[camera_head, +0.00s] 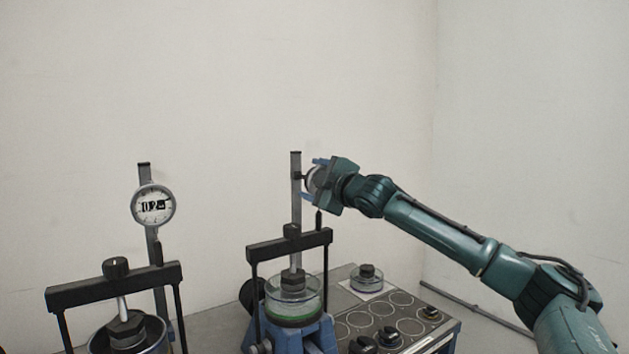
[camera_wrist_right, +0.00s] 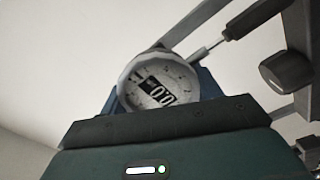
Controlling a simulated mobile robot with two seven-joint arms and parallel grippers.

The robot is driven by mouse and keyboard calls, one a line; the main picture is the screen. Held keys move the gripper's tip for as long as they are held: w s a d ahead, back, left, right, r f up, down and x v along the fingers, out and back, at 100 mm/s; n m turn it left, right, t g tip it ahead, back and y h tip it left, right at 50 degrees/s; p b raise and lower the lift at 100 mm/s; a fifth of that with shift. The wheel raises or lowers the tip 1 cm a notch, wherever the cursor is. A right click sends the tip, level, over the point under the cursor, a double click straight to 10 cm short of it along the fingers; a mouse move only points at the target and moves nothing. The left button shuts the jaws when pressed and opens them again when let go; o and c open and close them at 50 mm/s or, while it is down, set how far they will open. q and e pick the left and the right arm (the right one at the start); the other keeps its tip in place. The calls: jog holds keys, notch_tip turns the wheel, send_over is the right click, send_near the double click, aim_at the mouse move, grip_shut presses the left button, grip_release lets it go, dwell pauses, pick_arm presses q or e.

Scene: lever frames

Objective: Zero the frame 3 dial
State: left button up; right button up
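A round dial gauge (camera_head: 313,180) is fixed to a grey post above the right-hand lever frame (camera_head: 290,243). My right gripper (camera_head: 314,179) reaches it from the right, its blue fingers on opposite sides of the dial's rim. In the right wrist view the dial (camera_wrist_right: 158,84) sits between the fingers, which appear to meet its rim. Its face looks tilted, and its readout appears to be 0.0. No frame number is legible. My left gripper is not in view.
A second lever frame (camera_head: 113,285) stands at the left, its dial (camera_head: 153,204) reading about 0.2. A grey panel (camera_head: 440,322) with circles and dark knobs lies right of the right-hand frame, with a small glass dish (camera_head: 366,283) on it. The space above is clear.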

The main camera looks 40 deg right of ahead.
jog(key=c, duration=0.5)
jog(key=shift+o, duration=0.2)
jog(key=shift+m, duration=1.8)
jog(key=shift+r, duration=0.1)
jog(key=o, duration=1)
